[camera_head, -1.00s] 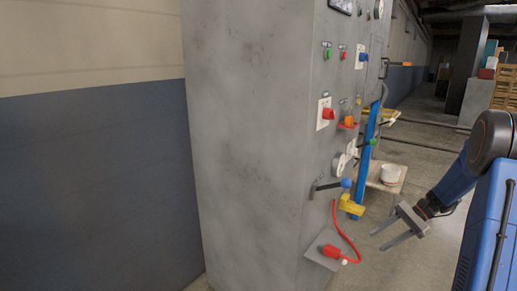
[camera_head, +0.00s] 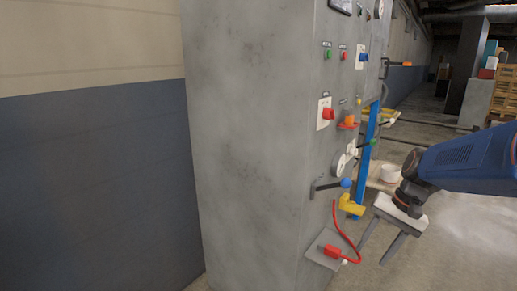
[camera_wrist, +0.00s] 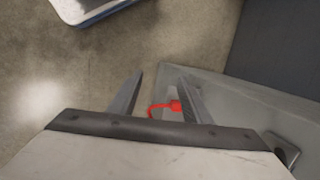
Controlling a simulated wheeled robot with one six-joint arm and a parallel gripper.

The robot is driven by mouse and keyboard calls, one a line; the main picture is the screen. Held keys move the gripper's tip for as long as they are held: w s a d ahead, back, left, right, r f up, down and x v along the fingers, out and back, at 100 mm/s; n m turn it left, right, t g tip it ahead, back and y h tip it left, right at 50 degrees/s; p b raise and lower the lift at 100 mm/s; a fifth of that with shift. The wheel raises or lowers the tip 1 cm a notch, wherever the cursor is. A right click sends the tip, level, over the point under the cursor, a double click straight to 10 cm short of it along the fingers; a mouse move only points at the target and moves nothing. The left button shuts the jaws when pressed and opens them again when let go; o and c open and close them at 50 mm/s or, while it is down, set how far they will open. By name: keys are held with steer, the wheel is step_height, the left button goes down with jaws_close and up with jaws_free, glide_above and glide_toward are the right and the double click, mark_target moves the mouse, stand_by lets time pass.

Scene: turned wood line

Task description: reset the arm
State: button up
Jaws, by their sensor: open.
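My gripper (camera_head: 377,244) hangs open and empty at the lower right in the head view, its two fingers pointing down. It is in front of the grey cabinet's panel side, to the right of the red plug and cord. In the wrist view my gripper (camera_wrist: 160,95) has its fingers spread apart, with nothing held between them. The red plug (camera_wrist: 175,105) shows beyond, beside the right finger.
The tall grey cabinet (camera_head: 250,150) carries a red knob (camera_head: 328,114), a blue-tipped lever (camera_head: 346,183), a yellow part (camera_head: 351,205) and a red plug (camera_head: 332,251). A white bucket (camera_head: 390,173) stands behind. Open floor (camera_head: 460,240) lies to the right.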

steer(key=s+a+n+t+h, duration=0.1)
steer(key=s+n+t+h, duration=0.1)
steer(key=s, duration=0.6)
steer(key=s+a+r+n+t+h, duration=0.1)
steer(key=s+n, duration=0.3)
steer(key=s, duration=0.4)
steer(key=shift+s+a+n+t+h, duration=0.15)
steer(key=shift+a+n+t+h, duration=0.2)
steer(key=shift+t, duration=0.55)
steer(key=shift+r, duration=0.1)
steer(key=shift+c, duration=0.5)
